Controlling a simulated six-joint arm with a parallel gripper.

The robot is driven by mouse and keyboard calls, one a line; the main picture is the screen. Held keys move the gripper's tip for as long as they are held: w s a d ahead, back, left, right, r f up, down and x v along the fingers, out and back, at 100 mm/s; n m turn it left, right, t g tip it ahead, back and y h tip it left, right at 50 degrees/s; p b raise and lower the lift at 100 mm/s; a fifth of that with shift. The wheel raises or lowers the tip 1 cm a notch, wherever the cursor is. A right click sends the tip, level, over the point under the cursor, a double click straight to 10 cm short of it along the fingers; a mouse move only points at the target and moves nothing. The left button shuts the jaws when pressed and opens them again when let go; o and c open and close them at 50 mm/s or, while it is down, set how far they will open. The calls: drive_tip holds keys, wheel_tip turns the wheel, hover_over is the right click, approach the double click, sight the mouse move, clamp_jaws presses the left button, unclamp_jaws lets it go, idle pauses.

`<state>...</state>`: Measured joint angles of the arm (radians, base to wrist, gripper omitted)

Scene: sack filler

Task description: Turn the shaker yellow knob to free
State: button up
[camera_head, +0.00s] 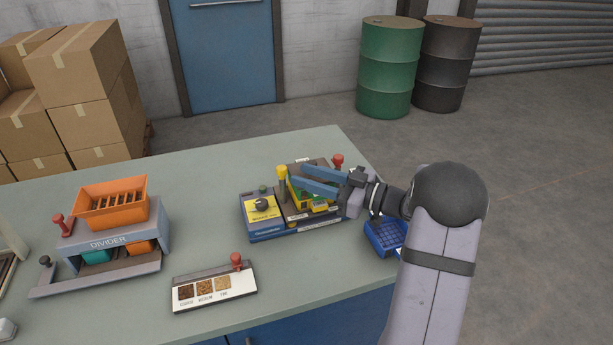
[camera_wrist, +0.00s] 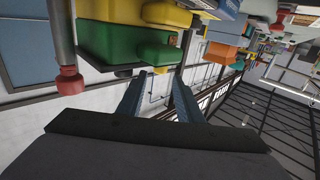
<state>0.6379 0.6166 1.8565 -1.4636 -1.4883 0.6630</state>
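The shaker machine (camera_head: 295,222) stands near the table's right side. A knob with a yellow cap (camera_head: 281,172) stands upright on a post at its back left. A dark round knob (camera_head: 262,205) sits on a yellow panel at its left front. My gripper (camera_head: 298,172) reaches in from the right above the machine, its two blue fingers apart. The fingertips are just right of the yellow-capped knob, and I see no contact. In the wrist view my gripper (camera_wrist: 158,76) is open and nothing shows held. Green blocks (camera_wrist: 130,44) and yellow parts (camera_wrist: 165,14) lie past the fingertips.
A red-topped lever (camera_head: 338,160) stands behind my gripper. A blue crate (camera_head: 378,236) is partly hidden by my arm. An orange-topped divider (camera_head: 110,205) stands left, and a sample tray with a red knob (camera_head: 236,262) lies in front. The table (camera_head: 215,185) is clear between them.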

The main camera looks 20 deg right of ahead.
sight(286, 170)
drive_tip(key=shift+w+a+r+p, duration=0.5)
drive_tip(key=shift+w+a+r, duration=0.15)
drive_tip(key=shift+r, duration=0.2)
drive_tip(key=p, duration=0.3)
drive_tip(key=shift+d+r, duration=0.2)
drive_tip(key=shift+r, duration=0.1)
drive_tip(key=p, duration=0.3)
drive_tip(key=shift+d+f, duration=0.1)
drive_tip(key=shift+d, duration=0.1)
drive_tip(key=shift+f, duration=0.1)
drive_tip(key=shift+w+a+f+p, duration=0.45)
drive_tip(key=shift+w+a, duration=0.2)
drive_tip(key=shift+a, duration=0.25)
drive_tip(key=shift+w+a+f+p, duration=0.4)
drive_tip(key=shift+w+a, duration=0.2)
drive_tip(key=shift+a, duration=0.3)
drive_tip(key=shift+x, duration=0.9)
drive_tip(key=shift+f, duration=0.15)
clamp_jaws()
